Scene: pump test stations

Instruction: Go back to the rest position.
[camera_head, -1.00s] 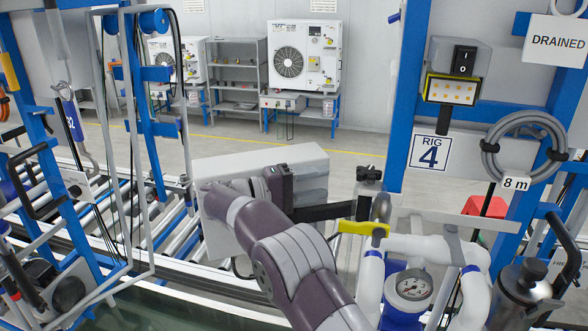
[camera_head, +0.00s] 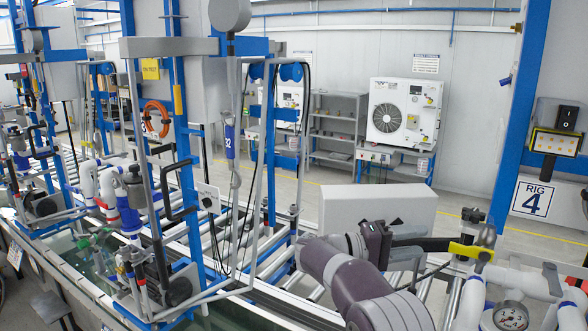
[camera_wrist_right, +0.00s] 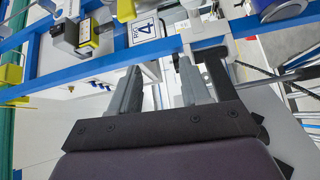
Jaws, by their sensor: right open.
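My right arm comes in from the bottom right of the head view, purple and grey. Its dark gripper (camera_head: 408,244) is in front of a pale grey box, left of the yellow valve lever (camera_head: 470,251) on rig 4's white pipework. The right wrist view shows the two grey fingers (camera_wrist_right: 160,80) apart with nothing between them. Whether the gripper's side touches the grey box cannot be told. My left gripper is in neither view.
The pale grey box (camera_head: 380,205) stands behind my right arm. Frames, pipes and hoses crowd the left, above a water tank (camera_head: 85,262). Open floor (camera_head: 320,180) lies behind.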

